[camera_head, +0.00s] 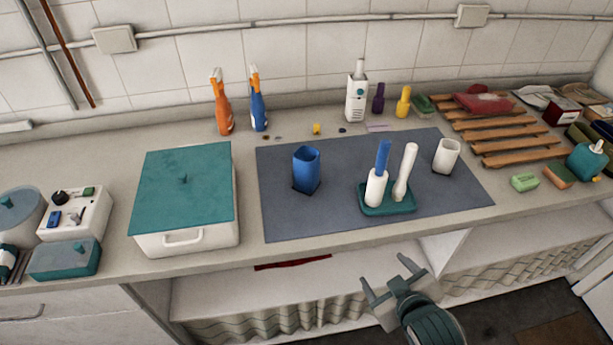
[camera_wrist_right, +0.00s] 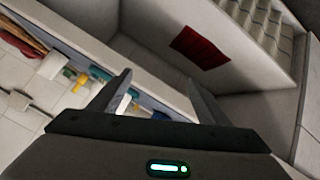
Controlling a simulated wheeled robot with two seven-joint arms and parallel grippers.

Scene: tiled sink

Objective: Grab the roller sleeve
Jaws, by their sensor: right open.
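A teal tray (camera_head: 394,208) stands on the grey mat. On it are a white cylinder with a blue upper part (camera_head: 379,177) and a slim white upright piece (camera_head: 406,171). I cannot tell for sure which of these is the roller sleeve. My right gripper (camera_head: 385,272) is open and empty, in front of the counter edge and below the tray, touching nothing. In the right wrist view, its fingers (camera_wrist_right: 158,78) are spread, with the counter and shelf beyond them. My left gripper is out of view.
On the grey mat (camera_head: 285,222) stand a blue cup (camera_head: 306,170) and a white cup (camera_head: 446,156). A teal-lidded box (camera_head: 184,240) is at left. A wooden rack (camera_head: 495,135) and several small items are at right. The counter's front edge lies between gripper and tray.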

